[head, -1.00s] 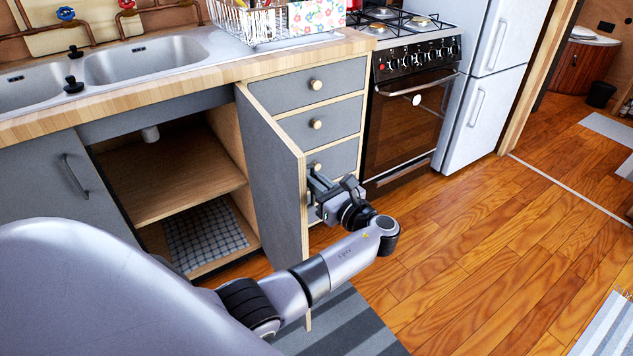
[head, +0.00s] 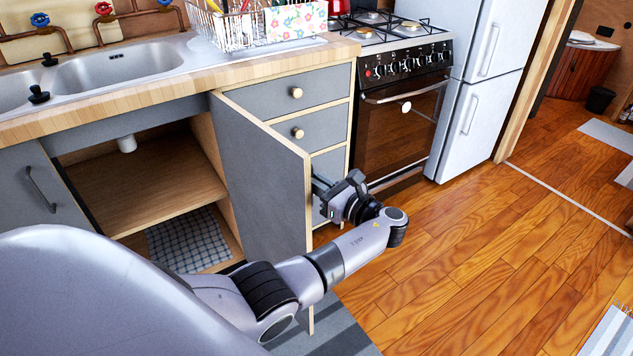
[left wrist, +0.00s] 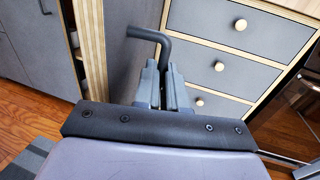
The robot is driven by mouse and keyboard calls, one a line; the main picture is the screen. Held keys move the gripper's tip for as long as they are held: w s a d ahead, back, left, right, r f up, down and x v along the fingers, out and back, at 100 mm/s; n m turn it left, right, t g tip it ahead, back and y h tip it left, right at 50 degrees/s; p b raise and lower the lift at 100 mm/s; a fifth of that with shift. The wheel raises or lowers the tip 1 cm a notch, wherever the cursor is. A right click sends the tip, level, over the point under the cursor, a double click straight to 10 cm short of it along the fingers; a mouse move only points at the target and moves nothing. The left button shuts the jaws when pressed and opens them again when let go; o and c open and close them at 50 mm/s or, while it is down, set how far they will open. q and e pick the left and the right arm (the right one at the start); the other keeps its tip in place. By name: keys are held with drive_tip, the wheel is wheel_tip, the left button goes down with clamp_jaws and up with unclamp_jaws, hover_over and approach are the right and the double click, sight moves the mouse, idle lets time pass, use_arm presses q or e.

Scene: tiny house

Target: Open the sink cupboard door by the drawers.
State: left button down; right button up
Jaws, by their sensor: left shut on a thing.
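The grey sink cupboard door (head: 255,165) beside the drawers stands wide open, swung out from its hinged side next to the drawers. Its inner face shows in the head view, so its handle is hidden there. My left gripper (head: 322,188) is at the outer face, near the door's free edge. In the left wrist view the dark bar handle (left wrist: 150,34) sticks out from the door (left wrist: 122,60), and my left gripper (left wrist: 163,72) is shut on it. My right gripper is not in view.
The drawers (head: 315,90) with round knobs stand close behind the door and my gripper. The oven (head: 400,125) and fridge (head: 478,110) are further right. The cupboard inside shows a shelf (head: 150,185) and a checked cloth (head: 188,240). The wooden floor (head: 470,250) at right is clear.

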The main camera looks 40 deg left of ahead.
use_arm(q)
drive_tip(key=shift+a+r, duration=0.1)
drive_tip(key=shift+a, duration=0.2)
drive_tip(key=c, duration=1.2)
unclamp_jaws()
drive_tip(key=shift+s, duration=0.1)
drive_tip(key=shift+d, duration=0.15)
drive_tip(key=d, duration=0.4)
drive_tip(key=s+d, duration=0.1)
drive_tip(key=d, duration=0.2)
